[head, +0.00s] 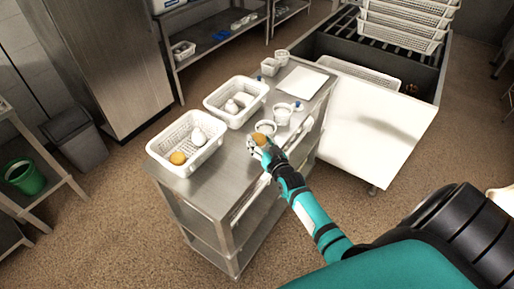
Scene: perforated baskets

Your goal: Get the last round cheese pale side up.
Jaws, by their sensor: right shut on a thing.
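My right gripper (256,147) is over the front right edge of the steel cart. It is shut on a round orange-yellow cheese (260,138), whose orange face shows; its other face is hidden. Another round yellow cheese (178,158) lies in the near white perforated basket (164,147), orange-yellow face up. A white rounded piece (198,138) sits beside it. The far perforated basket (209,103) holds white rounded pieces (232,106), too small to tell apart. My left gripper is out of view.
The steel cart top (205,178) is bare at its front. Small white tubs (281,114) stand just beyond my gripper. A white sheet or board (302,82) lies at the cart's far end. A large white-sided unit (375,135) stands to the right.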

